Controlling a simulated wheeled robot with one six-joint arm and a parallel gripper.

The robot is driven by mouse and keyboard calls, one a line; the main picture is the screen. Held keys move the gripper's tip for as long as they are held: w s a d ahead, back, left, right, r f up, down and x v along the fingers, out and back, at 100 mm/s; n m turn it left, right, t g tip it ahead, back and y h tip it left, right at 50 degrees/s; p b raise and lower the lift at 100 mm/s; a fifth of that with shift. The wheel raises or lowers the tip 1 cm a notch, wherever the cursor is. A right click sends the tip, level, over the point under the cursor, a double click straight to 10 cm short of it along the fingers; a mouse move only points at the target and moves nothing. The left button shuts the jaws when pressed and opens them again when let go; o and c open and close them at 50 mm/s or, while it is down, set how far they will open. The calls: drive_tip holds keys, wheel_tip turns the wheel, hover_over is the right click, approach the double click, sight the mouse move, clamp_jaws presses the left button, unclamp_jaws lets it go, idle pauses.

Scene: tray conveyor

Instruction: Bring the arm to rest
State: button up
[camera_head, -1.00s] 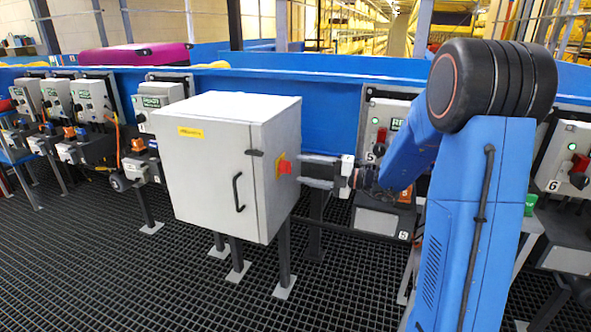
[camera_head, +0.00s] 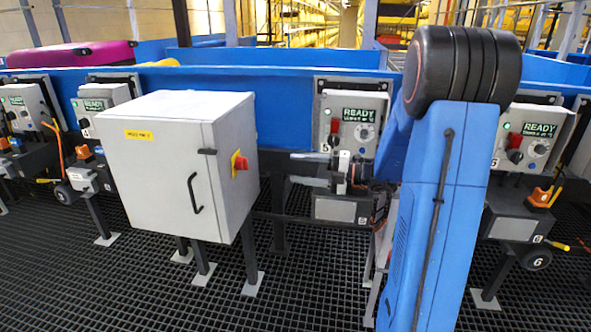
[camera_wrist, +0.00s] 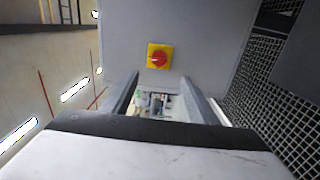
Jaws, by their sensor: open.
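My gripper (camera_head: 297,169) is open and empty, its two fingers one above the other and pointing left. It is to the right of a grey cabinet (camera_head: 165,175), apart from it. On the cabinet's side is a red rotary switch on a yellow plate (camera_head: 240,163). In the wrist view the red switch (camera_wrist: 158,57) is ahead of my gripper (camera_wrist: 160,90), with a clear gap. My blue arm stands upright at the right of the head view and hides part of the conveyor behind it.
A control box marked 5 (camera_head: 350,124) is just behind my gripper. Another marked 6 (camera_head: 530,140) is right of my arm. A blue conveyor wall (camera_head: 285,100) runs behind. Dark grating floor (camera_head: 60,270) is open in front. A magenta case (camera_head: 75,55) is at the back left.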

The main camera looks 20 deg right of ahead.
idle(0.4)
drive_tip(key=s+a+f+n+g+h, duration=0.1)
drive_tip(key=s+a+n+g+h, duration=0.25)
drive_tip(key=s+a+n, duration=0.55)
drive_tip(key=s+a+f+n+g+h, duration=0.2)
drive_tip(key=s+a+n+g, duration=0.35)
drive_tip(key=s+n, duration=0.55)
drive_tip(key=s+d+n+t+h, duration=0.1)
drive_tip(key=s+d+n+h, duration=0.2)
drive_tip(key=s+n, duration=0.3)
drive_tip(key=s+d+n+t+h, duration=0.2)
drive_tip(key=s+d+n+h, duration=0.2)
drive_tip(key=n, duration=1.3)
drive_tip(key=shift+s+f+h, duration=0.35)
drive_tip(key=shift+s+h, duration=0.7)
drive_tip(key=shift+s, duration=0.75)
drive_tip(key=shift+d, duration=0.1)
